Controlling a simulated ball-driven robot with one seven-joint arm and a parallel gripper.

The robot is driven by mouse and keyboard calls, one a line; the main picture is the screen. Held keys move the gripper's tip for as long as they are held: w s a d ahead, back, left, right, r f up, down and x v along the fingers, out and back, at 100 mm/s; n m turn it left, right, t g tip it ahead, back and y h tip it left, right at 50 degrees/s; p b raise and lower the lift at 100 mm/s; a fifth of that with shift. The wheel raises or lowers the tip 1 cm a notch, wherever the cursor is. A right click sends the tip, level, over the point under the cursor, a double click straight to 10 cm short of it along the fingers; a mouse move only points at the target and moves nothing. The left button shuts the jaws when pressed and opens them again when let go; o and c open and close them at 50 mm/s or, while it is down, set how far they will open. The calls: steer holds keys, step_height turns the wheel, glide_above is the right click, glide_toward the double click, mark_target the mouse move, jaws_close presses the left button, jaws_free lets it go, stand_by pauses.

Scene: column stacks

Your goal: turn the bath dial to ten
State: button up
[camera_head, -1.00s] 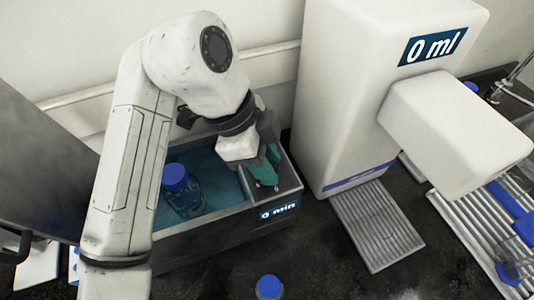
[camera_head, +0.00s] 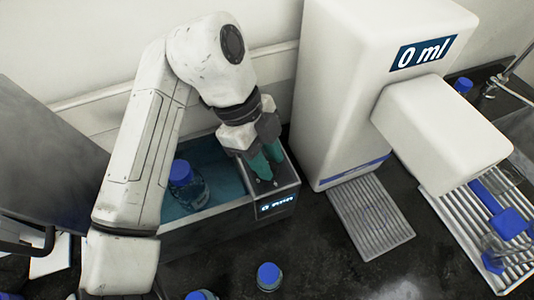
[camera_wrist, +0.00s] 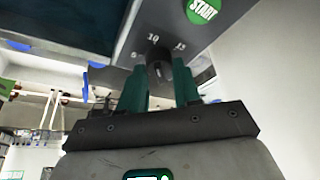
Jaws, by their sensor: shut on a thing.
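The water bath (camera_head: 220,224) is a dark tub with blue water and a raised control panel at its right end. The small display (camera_head: 277,202) on its front shows blurred text that seems to begin with 0. The dark dial (camera_wrist: 157,54) sits on the panel, with 10 and 15 printed beside it and a smaller mark at left. My gripper (camera_head: 263,178) points down at the panel; in the wrist view its teal fingers (camera_wrist: 160,72) straddle the dial and are shut on it. The fingers partly hide the dial, and I cannot tell which number it points to.
A blue-capped bottle (camera_head: 186,186) stands in the bath. A green START button (camera_wrist: 203,10) is near the dial. A white dispenser (camera_head: 355,100) reading 0 ml stands to the right, with a ribbed tray (camera_head: 372,222) below. Other capped bottles (camera_head: 268,277) stand in front.

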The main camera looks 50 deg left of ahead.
steer(key=o, duration=1)
steer(key=v, duration=1)
steer(key=shift+s+a+r+b, duration=0.1)
steer(key=shift+a+r+b, duration=0.1)
steer(key=shift+r+b, duration=0.15)
steer(key=shift+f, duration=0.1)
